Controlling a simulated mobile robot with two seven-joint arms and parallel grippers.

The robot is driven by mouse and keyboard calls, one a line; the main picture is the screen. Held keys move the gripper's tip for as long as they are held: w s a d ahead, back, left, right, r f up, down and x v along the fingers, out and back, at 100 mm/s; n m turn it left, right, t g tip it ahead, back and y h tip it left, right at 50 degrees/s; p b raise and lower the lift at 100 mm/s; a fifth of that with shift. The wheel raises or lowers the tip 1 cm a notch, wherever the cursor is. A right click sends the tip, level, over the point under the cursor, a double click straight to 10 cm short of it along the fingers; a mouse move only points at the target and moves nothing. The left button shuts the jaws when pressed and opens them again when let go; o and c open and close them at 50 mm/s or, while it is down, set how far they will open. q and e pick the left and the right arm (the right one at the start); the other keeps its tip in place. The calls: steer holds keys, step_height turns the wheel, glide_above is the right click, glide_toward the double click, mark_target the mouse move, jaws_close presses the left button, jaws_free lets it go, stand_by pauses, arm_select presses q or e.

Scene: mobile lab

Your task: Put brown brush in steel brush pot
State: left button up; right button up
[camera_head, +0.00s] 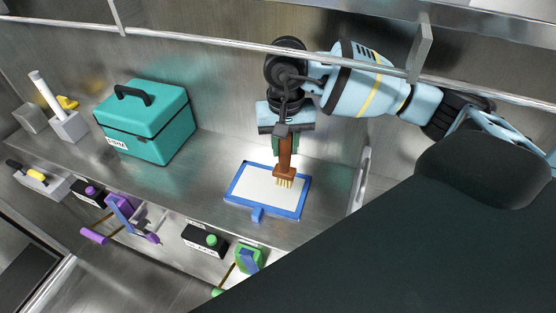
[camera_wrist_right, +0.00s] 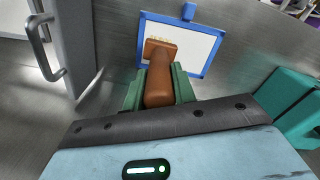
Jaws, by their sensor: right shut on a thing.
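The brown brush (camera_head: 285,160) has a brown handle and head with pale bristles pointing down. My right gripper (camera_head: 285,143) is shut on its handle and holds it bristles down over a blue-framed white board. In the right wrist view the brush (camera_wrist_right: 159,80) sits between the green fingers of the gripper (camera_wrist_right: 158,92). Whether the bristles touch the board is hard to tell. I cannot surely make out the steel brush pot; a small grey block (camera_head: 33,118) at the far left is unclear. My left gripper is not in view.
The white board (camera_head: 252,186) lies on the steel bench, also in the right wrist view (camera_wrist_right: 203,48). A teal case (camera_head: 165,140) stands left of it. A white stand (camera_head: 68,127) is farther left. Coloured tools hang along the front edge. A metal rail crosses above.

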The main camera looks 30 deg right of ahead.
steer(key=s+a+f+n, duration=0.1)
steer(key=s+a+n, duration=0.1)
steer(key=a, duration=0.8)
steer(key=s+a+f+n, duration=0.1)
steer(key=s+a+n, duration=0.2)
steer(key=a, duration=0.7)
steer(key=shift+s+f, duration=0.25)
steer(key=shift+s, duration=0.6)
steer(key=shift+w, duration=0.1)
